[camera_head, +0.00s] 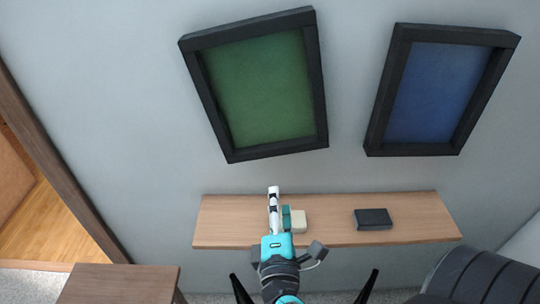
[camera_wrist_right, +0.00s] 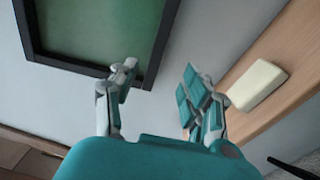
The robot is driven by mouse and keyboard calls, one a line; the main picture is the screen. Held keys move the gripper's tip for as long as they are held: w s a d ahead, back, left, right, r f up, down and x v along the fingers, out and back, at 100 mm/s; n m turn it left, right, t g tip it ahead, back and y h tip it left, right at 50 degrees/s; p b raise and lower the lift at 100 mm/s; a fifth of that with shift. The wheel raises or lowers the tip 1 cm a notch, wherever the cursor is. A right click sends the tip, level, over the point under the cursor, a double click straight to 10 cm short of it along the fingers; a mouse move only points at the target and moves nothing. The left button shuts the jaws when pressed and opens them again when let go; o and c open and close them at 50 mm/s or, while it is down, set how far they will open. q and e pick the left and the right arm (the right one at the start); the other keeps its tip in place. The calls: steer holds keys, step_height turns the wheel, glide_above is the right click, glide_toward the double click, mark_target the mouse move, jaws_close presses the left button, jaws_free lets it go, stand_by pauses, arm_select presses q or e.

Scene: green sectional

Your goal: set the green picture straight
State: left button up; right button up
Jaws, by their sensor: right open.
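The green picture (camera_head: 262,90) in a black frame hangs on the grey wall, tilted, with its right side higher than its left. In the right wrist view the green picture (camera_wrist_right: 98,30) fills the upper left. My right gripper (camera_head: 280,206) is below the picture, in front of the shelf, with nothing in its jaws. In the right wrist view its fingers (camera_wrist_right: 157,88) are spread wide. The left-hand finger overlaps the frame's lower edge there; I cannot tell whether they touch. My left gripper is out of view.
A blue picture (camera_head: 434,92) in a black frame hangs to the right. Below is a wooden wall shelf (camera_head: 335,212) with a cream block (camera_head: 298,221) beside my gripper and a black box (camera_head: 373,218). A wooden surface (camera_head: 120,284) stands at lower left, a dark rounded thing (camera_head: 485,278) at lower right.

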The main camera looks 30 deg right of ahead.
mark_target(275, 153)
steer(key=p+x, duration=0.4)
steer(key=x, duration=1.1)
steer(key=shift+a, duration=0.1)
steer(key=shift+w+d+p, duration=0.3)
steer(key=shift+w, duration=0.15)
jaws_close()
